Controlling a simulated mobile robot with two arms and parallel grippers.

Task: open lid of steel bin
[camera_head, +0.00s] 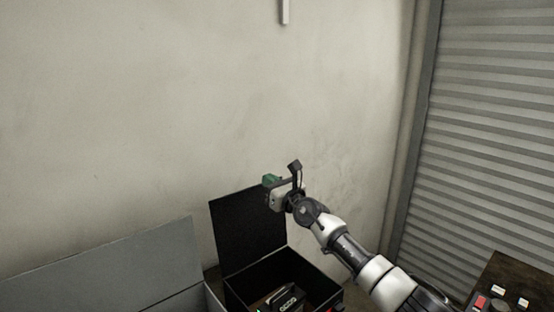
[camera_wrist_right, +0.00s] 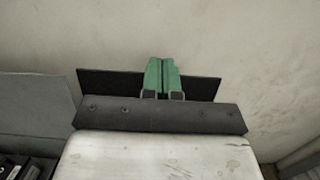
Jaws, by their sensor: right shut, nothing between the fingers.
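A black bin (camera_head: 286,256) stands at the bottom centre of the head view. Its dark lid (camera_head: 236,232) is raised, leaning back near the wall, and the bin's inside shows. A grey bin stands left of it, its grey lid panel (camera_head: 110,268) also raised; I cannot tell which of the two is the steel bin. My right gripper (camera_head: 270,180) is at the upper right corner of the black lid. In the right wrist view its green fingers (camera_wrist_right: 163,76) are shut together and empty, in front of the dark lid (camera_wrist_right: 112,84). Whether they touch it is unclear. My left gripper is out of view.
Dark items (camera_head: 284,298) lie inside the black bin. A pale wall (camera_head: 120,120) stands behind the bins, and a ribbed shutter (camera_head: 490,140) is at the right. A brown table (camera_head: 510,272) with small red and white items is at the lower right.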

